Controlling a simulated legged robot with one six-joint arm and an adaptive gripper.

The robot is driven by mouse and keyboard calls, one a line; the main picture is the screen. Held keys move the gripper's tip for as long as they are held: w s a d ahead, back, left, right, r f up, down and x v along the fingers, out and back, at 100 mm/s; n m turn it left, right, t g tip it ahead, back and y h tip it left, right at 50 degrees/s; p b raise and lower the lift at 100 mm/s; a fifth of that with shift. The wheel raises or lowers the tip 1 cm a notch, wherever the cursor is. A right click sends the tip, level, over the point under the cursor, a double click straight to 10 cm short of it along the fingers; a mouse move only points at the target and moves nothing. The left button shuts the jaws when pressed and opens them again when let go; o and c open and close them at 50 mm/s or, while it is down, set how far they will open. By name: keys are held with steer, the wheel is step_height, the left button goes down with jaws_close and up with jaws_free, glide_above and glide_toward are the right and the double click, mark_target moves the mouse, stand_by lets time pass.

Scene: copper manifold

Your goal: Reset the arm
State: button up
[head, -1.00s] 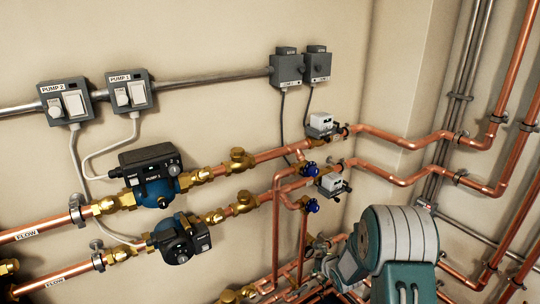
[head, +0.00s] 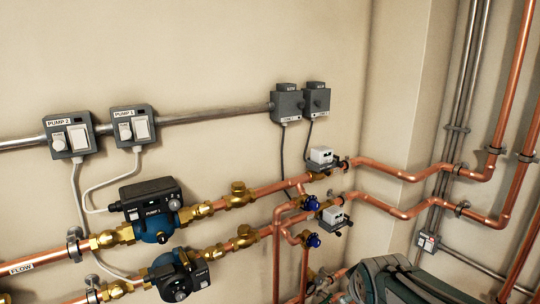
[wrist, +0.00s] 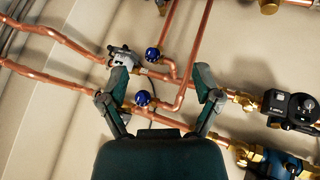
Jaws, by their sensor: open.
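My gripper (wrist: 160,104) shows in the wrist view with its two dark fingers spread wide apart. It is open, with nothing held between the fingers. Behind the gap are copper pipes and a blue valve handle (wrist: 142,98), with a second blue handle (wrist: 152,54) above it. I cannot tell how near the fingers are to the pipes. In the head view my arm (head: 400,282) shows at the bottom right, and the gripper itself is not visible there.
Two pumps (head: 155,208) (head: 180,277) sit on copper flow pipes along the wall. Grey switch boxes (head: 68,135) hang above. Grey-white valve actuators (head: 320,158) stand near the corner. Copper risers (head: 513,75) run up the right side. The upper wall is bare.

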steer(key=s+a+r+m+g+y, duration=0.1)
steer(key=s+m, duration=0.4)
steer(key=s, duration=1.2)
steer(key=shift+s+a+r+g, duration=0.15)
steer(key=shift+a+r+g, duration=0.45)
steer(key=shift+a, duration=0.1)
